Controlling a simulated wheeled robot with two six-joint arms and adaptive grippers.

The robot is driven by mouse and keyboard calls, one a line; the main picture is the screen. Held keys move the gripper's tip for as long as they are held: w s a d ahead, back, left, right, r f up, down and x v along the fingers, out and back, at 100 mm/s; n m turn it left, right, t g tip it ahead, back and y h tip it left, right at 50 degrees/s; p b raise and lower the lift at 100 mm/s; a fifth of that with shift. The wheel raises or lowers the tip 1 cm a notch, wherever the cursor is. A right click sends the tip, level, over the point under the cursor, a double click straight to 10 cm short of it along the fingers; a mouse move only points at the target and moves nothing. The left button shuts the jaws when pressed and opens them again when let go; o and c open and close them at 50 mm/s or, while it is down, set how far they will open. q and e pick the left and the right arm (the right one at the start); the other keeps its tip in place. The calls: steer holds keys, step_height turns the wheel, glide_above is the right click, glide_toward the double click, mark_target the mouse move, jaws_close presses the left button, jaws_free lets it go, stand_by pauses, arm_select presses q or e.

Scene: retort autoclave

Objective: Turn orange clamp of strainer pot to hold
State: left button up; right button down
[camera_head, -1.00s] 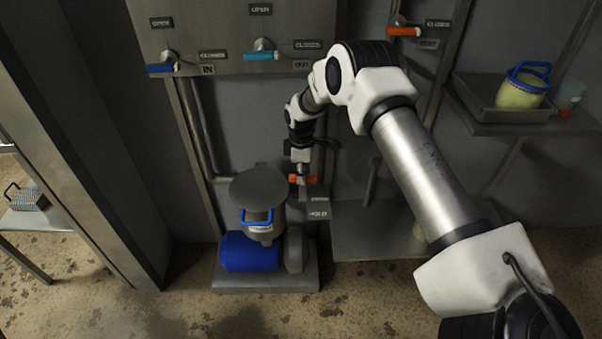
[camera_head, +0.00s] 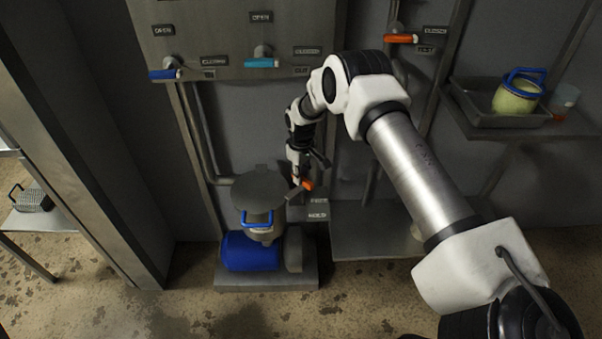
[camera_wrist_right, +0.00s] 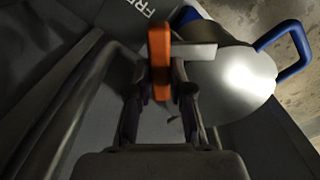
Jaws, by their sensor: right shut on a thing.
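The strainer pot (camera_head: 259,190) stands low at the wall, with a round grey lid and a blue handle (camera_head: 257,218) in front; its lid shows in the right wrist view (camera_wrist_right: 235,85). The orange clamp (camera_head: 307,184) is at the pot's right side, tilted in the head view. In the right wrist view the clamp (camera_wrist_right: 160,50) stands upright between my fingers, with a pale bar running from it toward the lid. My right gripper (camera_head: 300,181) is shut on the clamp. Labels (camera_head: 318,208) sit just below, the lower reading HOLD. My left gripper is not in view.
A blue motor (camera_head: 249,252) sits under the pot on a grey base. Pipes (camera_head: 200,135) run down the wall on the left. A panel (camera_head: 235,30) with blue and cyan valve handles is above. A shelf (camera_head: 530,128) on the right holds a tray with a yellow-green pot.

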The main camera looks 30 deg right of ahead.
mark_target(303, 176)
steer(key=m+p, duration=0.1)
steer(key=m, duration=0.3)
steer(key=shift+d+m, duration=0.1)
steer(key=shift+m, duration=0.2)
steer(key=shift+d+m+p, duration=0.1)
steer(key=shift+m+p, duration=0.3)
steer(key=shift+m, duration=1.5)
steer(key=c, duration=1)
jaws_free()
steer(key=shift+c, duration=0.2)
steer(key=shift+r, duration=0.1)
step_height(303, 176, up, 12)
